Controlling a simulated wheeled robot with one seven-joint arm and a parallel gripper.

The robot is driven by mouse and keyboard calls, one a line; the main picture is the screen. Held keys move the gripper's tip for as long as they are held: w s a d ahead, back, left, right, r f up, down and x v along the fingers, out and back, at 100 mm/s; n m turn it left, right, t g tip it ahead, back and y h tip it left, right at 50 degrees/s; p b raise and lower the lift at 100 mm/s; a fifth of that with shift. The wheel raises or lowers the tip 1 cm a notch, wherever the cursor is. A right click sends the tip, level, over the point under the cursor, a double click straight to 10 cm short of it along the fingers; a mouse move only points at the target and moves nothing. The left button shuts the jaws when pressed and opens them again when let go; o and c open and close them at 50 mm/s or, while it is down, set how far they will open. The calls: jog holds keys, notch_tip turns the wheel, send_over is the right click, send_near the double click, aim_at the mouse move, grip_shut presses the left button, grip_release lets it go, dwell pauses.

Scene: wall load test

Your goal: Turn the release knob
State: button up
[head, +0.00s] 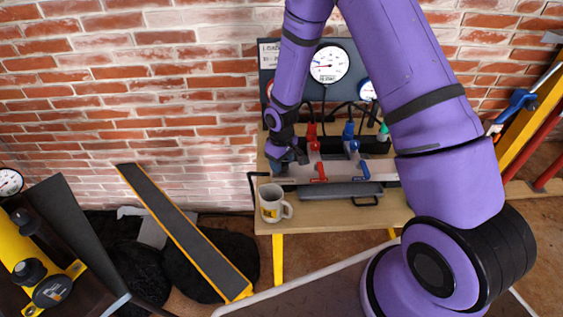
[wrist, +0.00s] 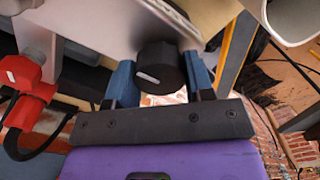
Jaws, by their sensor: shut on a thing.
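The black round release knob (wrist: 160,68) with a pale mark on its face sits on a grey metal plate (wrist: 95,22) in the wrist view. My gripper (wrist: 161,80) has one blue finger on each side of the knob and is shut on it. In the head view my gripper (head: 290,157) is at the left end of the metal manifold on the table. The knob cannot be made out there, as my gripper and arm cover that spot.
A wooden table (head: 264,223) stands against a brick wall. A mug (head: 271,206) is at its front left, beside a grey tray (head: 340,191). Red valve handles (head: 319,172), blue fittings (head: 349,134) and a gauge (head: 329,64) are close to my arm. An orange-edged ramp (head: 185,232) leans at left.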

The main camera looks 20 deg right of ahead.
dwell(0.4)
jog(key=o, duration=0.9)
jog(key=shift+o, duration=0.2)
notch_tip(320, 180, up, 11)
jog(key=shift+f, duration=0.1)
